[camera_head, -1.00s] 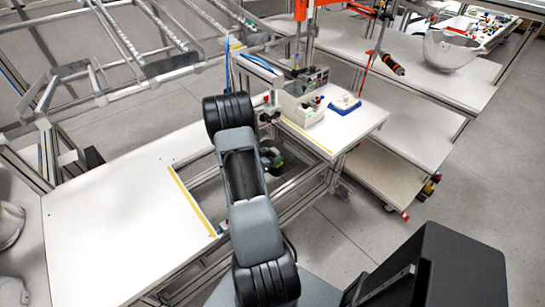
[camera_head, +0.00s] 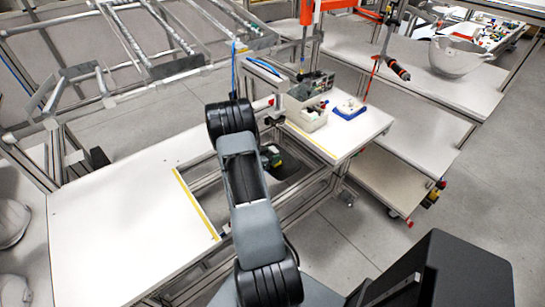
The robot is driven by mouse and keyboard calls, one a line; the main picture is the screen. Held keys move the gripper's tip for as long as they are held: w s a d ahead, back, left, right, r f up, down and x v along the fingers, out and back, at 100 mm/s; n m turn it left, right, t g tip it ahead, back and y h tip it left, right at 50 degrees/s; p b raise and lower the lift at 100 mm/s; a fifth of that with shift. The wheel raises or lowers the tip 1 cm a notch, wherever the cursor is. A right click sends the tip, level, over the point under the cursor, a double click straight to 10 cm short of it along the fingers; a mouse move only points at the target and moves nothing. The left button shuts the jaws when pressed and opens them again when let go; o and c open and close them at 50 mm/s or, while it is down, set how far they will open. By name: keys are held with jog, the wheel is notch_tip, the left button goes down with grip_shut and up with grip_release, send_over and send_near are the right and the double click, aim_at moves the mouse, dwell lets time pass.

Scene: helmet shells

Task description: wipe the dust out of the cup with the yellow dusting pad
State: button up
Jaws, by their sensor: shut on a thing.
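My arm rises from the bottom middle of the head view and ends, as far as I see it, at a dark joint beside the workbench. My gripper does not show; the arm beyond that joint is hidden. I cannot make out the yellow dusting pad or a cup. A small white object (camera_head: 349,105) sits on a blue base (camera_head: 350,114) on the right part of the bench. It is too small to tell what it is.
The left white tabletop (camera_head: 120,225) is mostly clear. A grey device (camera_head: 305,92) and a white bin (camera_head: 313,118) stand on the right bench (camera_head: 343,133). A pale helmet shell (camera_head: 456,57) sits on the far table. An orange-red post (camera_head: 306,14) rises behind the bench.

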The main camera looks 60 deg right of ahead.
aim_at(271, 147)
jog(key=shift+r, duration=0.1)
jog(key=shift+r+p, duration=1.85)
jog(key=shift+r, duration=0.35)
jog(key=s+a, duration=0.2)
jog(key=s, duration=0.5)
jog(key=s+a, duration=0.2)
jog(key=s, duration=0.5)
jog(key=shift+s+a+b, duration=0.15)
jog(key=shift+a+b, duration=0.2)
